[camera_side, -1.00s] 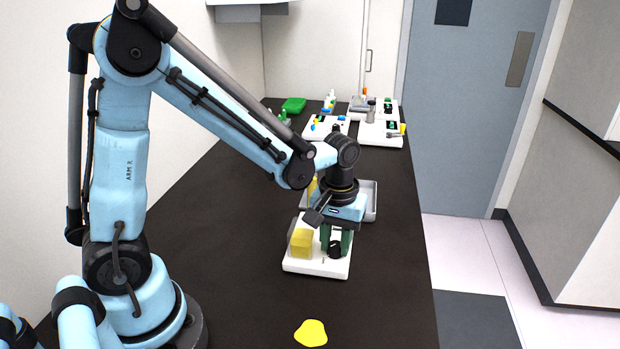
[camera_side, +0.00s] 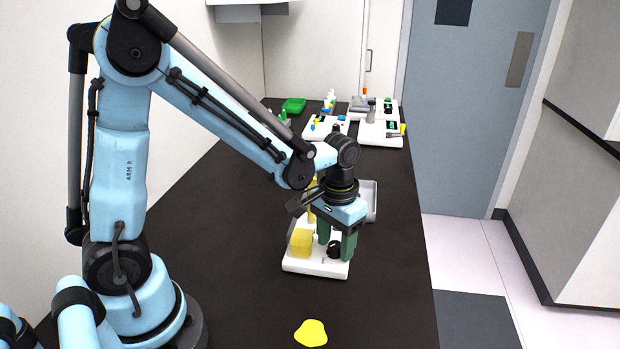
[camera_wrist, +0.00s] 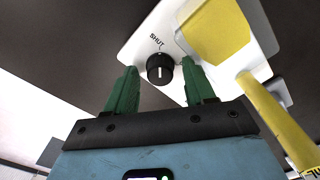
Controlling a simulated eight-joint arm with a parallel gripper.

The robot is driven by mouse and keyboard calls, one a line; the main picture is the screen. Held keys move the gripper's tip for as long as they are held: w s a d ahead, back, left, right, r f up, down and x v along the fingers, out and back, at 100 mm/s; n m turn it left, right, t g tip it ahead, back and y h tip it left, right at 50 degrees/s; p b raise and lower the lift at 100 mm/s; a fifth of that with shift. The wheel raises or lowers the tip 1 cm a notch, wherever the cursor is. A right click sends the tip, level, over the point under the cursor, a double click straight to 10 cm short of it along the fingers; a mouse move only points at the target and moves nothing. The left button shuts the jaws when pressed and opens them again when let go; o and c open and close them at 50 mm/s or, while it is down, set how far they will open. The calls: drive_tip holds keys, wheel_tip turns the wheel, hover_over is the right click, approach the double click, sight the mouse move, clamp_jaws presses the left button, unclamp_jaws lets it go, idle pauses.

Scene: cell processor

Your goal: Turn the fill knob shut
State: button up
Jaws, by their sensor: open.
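The fill knob is a small black round knob (camera_wrist: 160,68) with a white pointer line, on a white base plate (camera_wrist: 150,30). The word SHUT is printed beside it in the wrist view, just above it. The pointer line looks roughly upright in that view; I cannot tell which end is its tip. In the side view the knob (camera_side: 334,248) shows between my green fingers. My gripper (camera_wrist: 162,85) is open, one finger on each side of the knob. Gaps show between fingers and knob in the wrist view; neither finger visibly grips it.
A yellow block (camera_side: 301,242) stands on the base plate left of the knob. A yellow post (camera_wrist: 268,105) rises close to the right finger in the wrist view. A grey tray (camera_side: 370,200) lies behind. A yellow patch (camera_side: 311,333) lies on the dark bench in front.

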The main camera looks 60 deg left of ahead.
sight(335, 244)
drive_tip(key=m, duration=0.6)
drive_tip(key=shift+m, duration=0.3)
drive_tip(key=shift+r+m, duration=0.3)
drive_tip(key=shift+r, duration=0.1)
wheel_tip(335, 244, up, 11)
drive_tip(key=s+n+t, duration=0.2)
drive_tip(key=t, duration=0.1)
drive_tip(key=shift+s+a+r, duration=0.2)
drive_tip(key=shift+s+a, duration=0.05)
drive_tip(key=shift+s, duration=0.1)
drive_tip(key=shift+s, duration=0.15)
drive_tip(key=shift+s+a+f+n+t, duration=0.15)
drive_tip(key=shift+s+f+n+t, duration=0.35)
drive_tip(key=shift+s+n+t, duration=0.45)
drive_tip(key=shift+s+a+f+n+t, duration=0.1)
drive_tip(key=shift+s+f+n+t, duration=0.55)
drive_tip(key=shift+t, duration=0.5)
